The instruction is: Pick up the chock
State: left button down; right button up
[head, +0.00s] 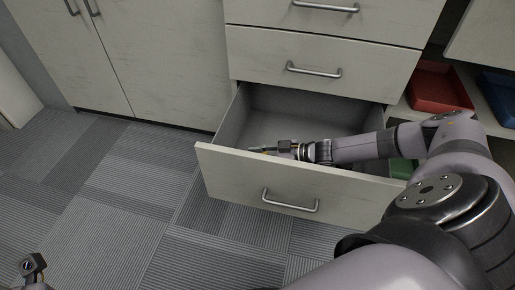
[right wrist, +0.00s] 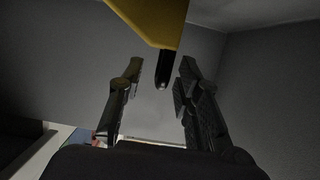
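My right gripper (head: 268,149) reaches into the open drawer (head: 250,172), low over its front panel. In the right wrist view my right gripper (right wrist: 159,72) has its two dark fingers spread apart. A yellow block with a dark end, likely the chock (right wrist: 155,18), shows at the top of that view, beyond the fingertips and roughly in line with the gap. I see no clear contact. In the head view the chock cannot be made out. My left gripper (head: 33,266) is at the lower left over the floor, only partly in view; its fingers are unclear.
Closed drawers (head: 320,65) are above the open one, and a closed cupboard (head: 120,55) is to the left. A red tray (head: 437,88) and a blue bin (head: 500,97) sit on the shelf at right. The carpet (head: 100,200) at left is clear.

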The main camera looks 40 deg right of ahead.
jog(key=shift+c, duration=0.5)
grip_shut()
dwell(0.4)
